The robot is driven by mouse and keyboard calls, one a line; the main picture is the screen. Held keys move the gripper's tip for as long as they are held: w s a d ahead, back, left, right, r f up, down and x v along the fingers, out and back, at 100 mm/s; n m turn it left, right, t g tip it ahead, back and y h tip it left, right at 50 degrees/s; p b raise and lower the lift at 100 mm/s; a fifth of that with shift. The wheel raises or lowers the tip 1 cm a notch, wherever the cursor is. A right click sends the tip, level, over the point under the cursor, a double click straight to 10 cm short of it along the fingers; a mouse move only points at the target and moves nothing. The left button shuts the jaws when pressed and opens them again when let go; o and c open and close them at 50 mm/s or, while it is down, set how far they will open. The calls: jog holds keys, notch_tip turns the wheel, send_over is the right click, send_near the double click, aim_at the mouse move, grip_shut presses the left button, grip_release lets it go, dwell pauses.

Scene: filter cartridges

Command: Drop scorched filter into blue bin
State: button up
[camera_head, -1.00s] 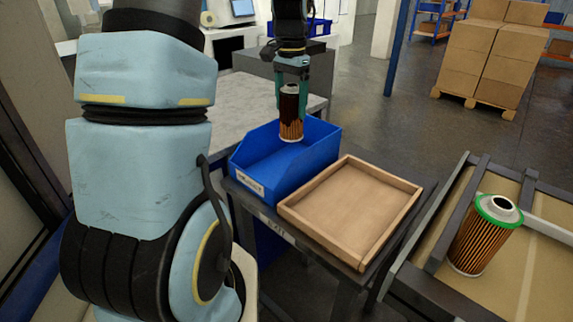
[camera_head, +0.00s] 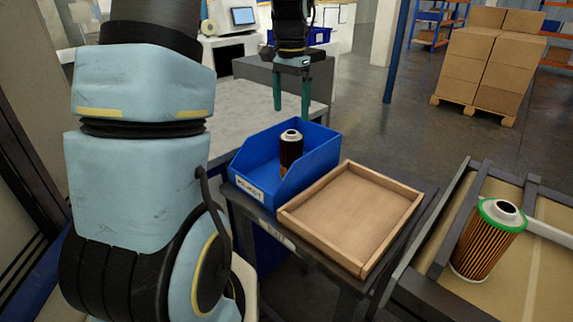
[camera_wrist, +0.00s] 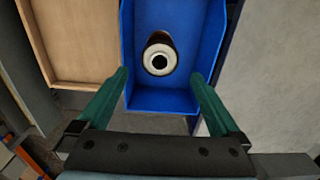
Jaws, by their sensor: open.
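The scorched filter (camera_head: 291,150) is dark, nearly black on its upper part, with a pale ring on top. It stands upright inside the blue bin (camera_head: 317,176), which has a white label on its front. In the wrist view the filter (camera_wrist: 159,56) shows from above, inside the blue bin (camera_wrist: 207,30). My gripper (camera_head: 292,112) is open and empty, above and behind the filter. Its green fingers (camera_wrist: 160,85) are spread wide in the wrist view, apart from the filter. The filter's lower end is partly hidden by the bin's wall in the head view.
A wooden tray (camera_head: 340,252) lies empty right of the bin on the same dark stand. Another filter (camera_head: 484,240), with a green top ring and orange pleats, stands on the framed surface at right. A grey table (camera_head: 240,98) lies behind the bin.

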notch_tip(320, 180, up, 9)
jog(key=b, duration=0.1)
dwell(0.3)
jog(key=s+a+f+n+t, duration=0.1)
jog(key=s+a+f+n, duration=0.7)
jog(key=s+a+f, duration=0.5)
jog(key=s+f, duration=0.3)
jog(key=shift+a+f+t, duration=0.15)
jog(key=shift+a+t, duration=0.1)
jog(key=shift+t, duration=0.05)
